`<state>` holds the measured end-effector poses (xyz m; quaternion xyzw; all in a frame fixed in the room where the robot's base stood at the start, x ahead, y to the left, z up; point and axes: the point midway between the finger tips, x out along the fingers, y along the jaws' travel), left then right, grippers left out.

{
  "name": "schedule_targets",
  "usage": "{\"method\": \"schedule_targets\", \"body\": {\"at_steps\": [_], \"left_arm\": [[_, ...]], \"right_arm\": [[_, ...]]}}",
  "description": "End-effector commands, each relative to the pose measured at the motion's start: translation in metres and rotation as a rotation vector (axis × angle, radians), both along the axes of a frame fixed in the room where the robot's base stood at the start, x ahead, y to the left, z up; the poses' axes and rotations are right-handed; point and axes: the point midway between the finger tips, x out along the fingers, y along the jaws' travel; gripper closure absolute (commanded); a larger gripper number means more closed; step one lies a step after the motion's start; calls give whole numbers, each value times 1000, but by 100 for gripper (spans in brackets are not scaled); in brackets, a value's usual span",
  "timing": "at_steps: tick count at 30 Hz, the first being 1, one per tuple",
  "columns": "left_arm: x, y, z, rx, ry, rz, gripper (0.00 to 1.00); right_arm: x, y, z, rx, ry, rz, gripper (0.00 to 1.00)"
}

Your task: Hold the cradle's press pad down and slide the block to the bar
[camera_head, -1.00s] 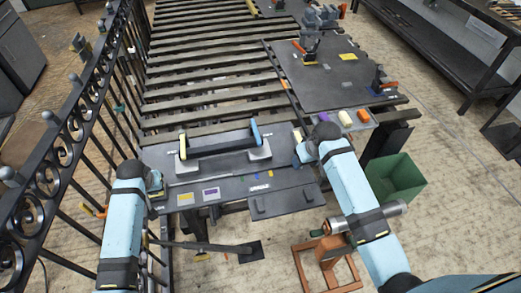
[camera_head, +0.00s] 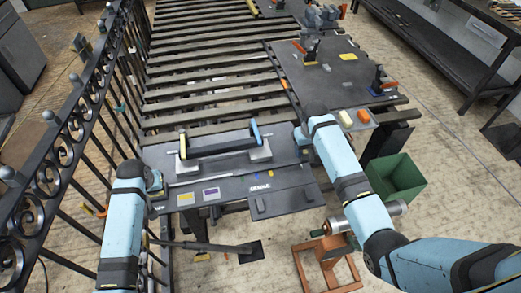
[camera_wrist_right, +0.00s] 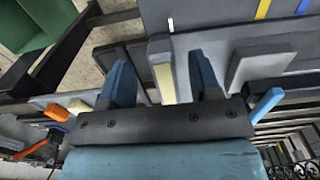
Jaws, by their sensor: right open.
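A dark cradle-like frame (camera_head: 220,143) with a yellow left end and a blue right end (camera_head: 255,131) stands on the grey work plate. Light grey pads lie at its front corners; the right one (camera_head: 259,151) also shows in the right wrist view (camera_wrist_right: 262,65). I cannot tell which part is the press pad. My right gripper (camera_wrist_right: 163,82) is open, its blue fingers on either side of a grey and yellow upright piece, with gaps; in the head view my arm mostly hides it. My left gripper (camera_head: 156,182) is at the plate's left edge; its jaws are unclear.
A yellow label (camera_head: 186,199) and a purple label (camera_head: 211,192) lie on the plate's front. An orange piece (camera_head: 364,116) and a yellow piece (camera_head: 346,118) sit right of my right wrist. A scrolled iron fence (camera_head: 65,145) stands left. A green bin (camera_head: 398,178) stands right.

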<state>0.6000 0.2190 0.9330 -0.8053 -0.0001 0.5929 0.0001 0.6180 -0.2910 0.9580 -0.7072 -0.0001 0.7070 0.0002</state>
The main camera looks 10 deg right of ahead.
Motion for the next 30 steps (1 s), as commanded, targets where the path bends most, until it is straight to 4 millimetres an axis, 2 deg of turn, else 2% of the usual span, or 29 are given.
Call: {"method": "schedule_targets", "body": {"at_steps": [1, 6, 17, 24, 28, 30], "left_arm": [[0, 0, -1, 0, 0, 0, 100], [0, 0, -1, 0, 0, 0, 100], [0, 0, -1, 0, 0, 0, 100], [0, 0, -1, 0, 0, 0, 100], [0, 0, -1, 0, 0, 0, 100], [0, 0, -1, 0, 0, 0, 100]], "right_arm": [[-1, 0, -9, 0, 2, 0, 43], [0, 0, -25, 0, 0, 0, 43], [0, 0, -30, 0, -1, 0, 43], [0, 0, -29, 0, -1, 0, 98], [0, 1, -29, 0, -1, 0, 100], [0, 8, -29, 1, -1, 2, 100]]}}
